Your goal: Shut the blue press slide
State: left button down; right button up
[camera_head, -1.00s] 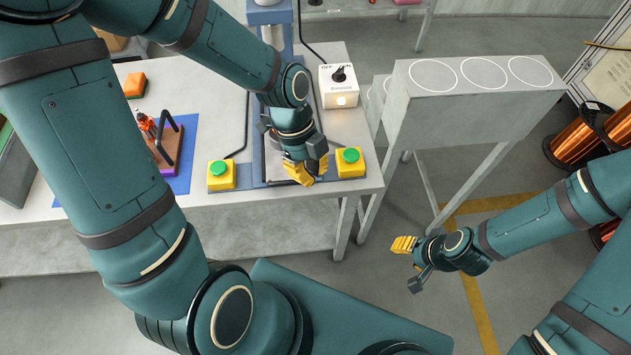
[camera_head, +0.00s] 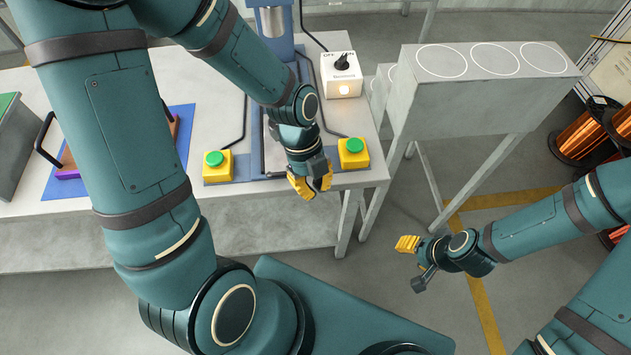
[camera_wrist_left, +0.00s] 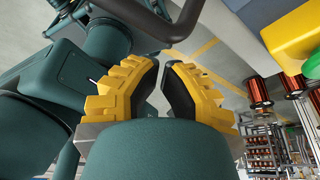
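The blue press (camera_head: 272,25) stands at the back of the bench, with blue rails running forward to the front edge. A grey plate (camera_head: 272,152), apparently the slide, shows between the rails beside my left wrist. My left gripper (camera_head: 311,191) points down at the bench's front edge, between the two green-button boxes, and hides the slide's front end. In the left wrist view its yellow fingers (camera_wrist_left: 165,62) are apart with nothing between them. A dark curved bar (camera_wrist_left: 150,18), probably the slide handle, lies beyond the fingertips, apart from them. My right gripper (camera_head: 408,245) hangs over the floor, seen side-on.
Yellow boxes with green buttons (camera_head: 214,159) (camera_head: 354,146) flank my left gripper closely. A white switch box (camera_head: 341,76) stands behind the right one. A grey stand (camera_head: 480,95) with white circles is at right. Copper spools (camera_head: 575,135) stand beyond it.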

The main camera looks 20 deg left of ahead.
pick_arm(q)
jog(key=shift+w+a, duration=0.3)
jog(key=shift+a, duration=0.2)
jog(key=shift+w+a, duration=0.25)
jog(key=shift+a, duration=0.25)
